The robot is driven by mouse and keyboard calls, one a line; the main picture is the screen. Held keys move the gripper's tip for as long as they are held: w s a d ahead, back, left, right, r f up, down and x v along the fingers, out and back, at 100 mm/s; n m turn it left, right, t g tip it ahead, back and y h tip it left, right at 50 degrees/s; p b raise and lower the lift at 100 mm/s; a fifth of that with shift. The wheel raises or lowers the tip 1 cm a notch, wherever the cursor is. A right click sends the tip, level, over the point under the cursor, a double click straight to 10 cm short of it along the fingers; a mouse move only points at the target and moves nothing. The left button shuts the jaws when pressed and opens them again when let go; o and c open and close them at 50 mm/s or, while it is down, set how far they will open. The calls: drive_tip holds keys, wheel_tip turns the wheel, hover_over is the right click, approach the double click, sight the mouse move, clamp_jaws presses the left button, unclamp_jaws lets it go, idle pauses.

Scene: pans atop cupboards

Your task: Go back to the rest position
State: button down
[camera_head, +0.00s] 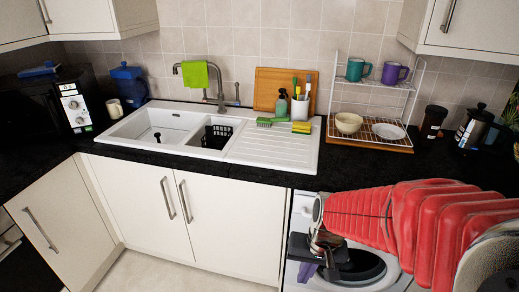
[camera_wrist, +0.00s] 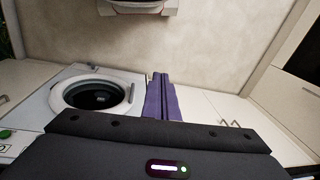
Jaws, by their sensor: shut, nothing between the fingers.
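My gripper (camera_head: 318,270) hangs below the worktop edge, in front of the white washing machine (camera_head: 296,275). My red-sleeved arm reaches it from the right of the head view. In the wrist view, the purple fingers of my gripper (camera_wrist: 162,92) lie together and hold nothing. The washing machine's round door (camera_wrist: 92,95) shows left of the fingers there. No pan shows in either view.
The black worktop (camera_head: 235,166) carries a white sink (camera_head: 170,118), a dish rack (camera_head: 340,110) with mugs and bowls, and a microwave (camera_head: 40,105). Cream cupboards (camera_head: 145,205) stand below the sink. Bare floor (camera_head: 170,275) shows at the bottom.

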drive_tip(key=s+d+r+t, duration=0.2)
drive_tip(key=s+r, duration=0.2)
drive_tip(key=r, duration=0.4)
drive_tip(key=s+d+r+n+t+h, duration=0.1)
drive_tip(key=s+d+r+t, duration=0.1)
drive_tip(key=s+r, duration=0.3)
wheel_tip(320, 180, up, 4)
drive_tip(key=shift+d+n+t, duration=0.15)
drive_tip(key=shift+n+t, duration=0.15)
idle(1.2)
